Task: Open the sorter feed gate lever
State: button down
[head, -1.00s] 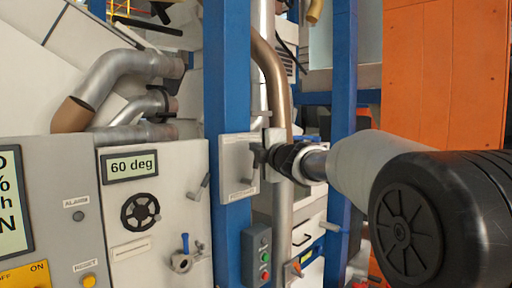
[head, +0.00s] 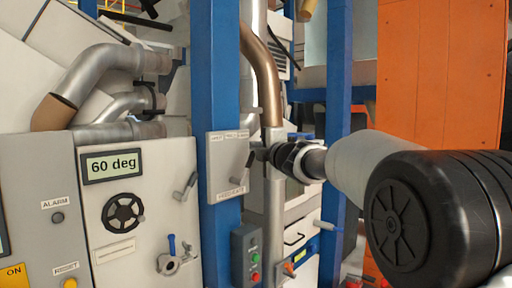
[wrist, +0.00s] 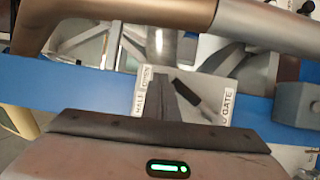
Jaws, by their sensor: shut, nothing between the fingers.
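A pale plate (head: 226,165) with printed labels is fixed on the blue post. It also shows in the wrist view (wrist: 147,104), where the word GATE is readable. A lever with a dark handle (wrist: 188,88) stands on this plate, slanting across it. In the head view the lever (head: 249,164) is small and close to my fingertips. My gripper (head: 262,153) is shut and empty, just right of the plate. In the wrist view its dark fingers (wrist: 172,90) point at the plate, beside the lever; I cannot tell whether they touch it.
A brown and grey pipe (head: 270,90) runs down just behind my gripper. A button box (head: 246,254) sits below the plate. A white cabinet (head: 130,220) at the left carries a handwheel, a grey lever and a blue-handled valve. An orange panel (head: 440,70) stands at the right.

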dwell(0.3)
jog(key=s+d+r+p, duration=0.1)
jog(key=s+d+r, duration=0.2)
jog(key=s, duration=0.7)
jog(key=shift+r, duration=1.2)
